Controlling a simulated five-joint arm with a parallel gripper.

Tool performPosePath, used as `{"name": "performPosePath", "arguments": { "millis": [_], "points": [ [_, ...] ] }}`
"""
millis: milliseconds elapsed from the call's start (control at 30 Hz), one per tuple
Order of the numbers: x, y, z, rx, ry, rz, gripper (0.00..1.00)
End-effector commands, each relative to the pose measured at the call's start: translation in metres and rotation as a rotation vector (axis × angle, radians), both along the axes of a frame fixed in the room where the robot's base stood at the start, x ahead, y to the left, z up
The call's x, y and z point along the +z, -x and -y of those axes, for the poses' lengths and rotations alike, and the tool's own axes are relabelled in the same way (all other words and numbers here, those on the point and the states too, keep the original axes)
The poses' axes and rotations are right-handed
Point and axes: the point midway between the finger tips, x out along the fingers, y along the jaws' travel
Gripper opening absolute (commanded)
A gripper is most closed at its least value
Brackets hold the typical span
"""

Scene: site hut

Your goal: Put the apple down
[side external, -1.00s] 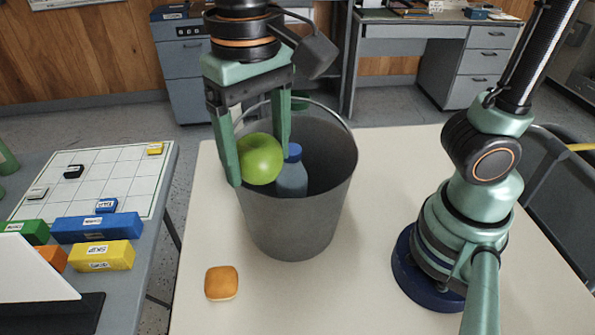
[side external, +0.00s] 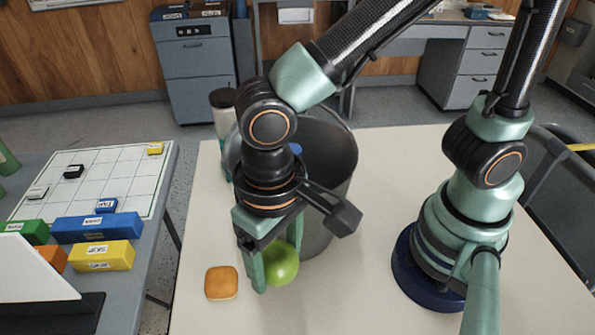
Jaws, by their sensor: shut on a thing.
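The green apple (side external: 282,264) is between the fingers of my gripper (side external: 272,265), which is shut on it. My gripper points down in front of the grey bucket (side external: 322,220), low over the cream table (side external: 340,305). I cannot tell whether the apple touches the table. Part of the apple is hidden by a finger. My arm covers much of the bucket and its rim.
An orange-brown bun (side external: 221,283) lies on the table just left of my gripper. A bottle with a dark cap (side external: 223,100) stands behind my arm at the table's far left. A blue cap (side external: 296,148) shows inside the bucket.

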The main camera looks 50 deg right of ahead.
Motion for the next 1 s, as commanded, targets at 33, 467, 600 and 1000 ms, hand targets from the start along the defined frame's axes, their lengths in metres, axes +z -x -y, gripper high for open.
{"name": "performPosePath", "arguments": {
  "millis": [33,467,600,1000],
  "points": [
    [-0.014,0.001,0.001,0.000,0.007,-0.005,0.01],
    [-0.087,0.000,0.000,0.000,0.002,-0.001,0.01],
    [-0.095,0.000,0.001,0.000,0.002,-0.001,0.01],
    [-0.126,0.000,0.000,0.000,0.000,0.000,0.01]
  ]
}}
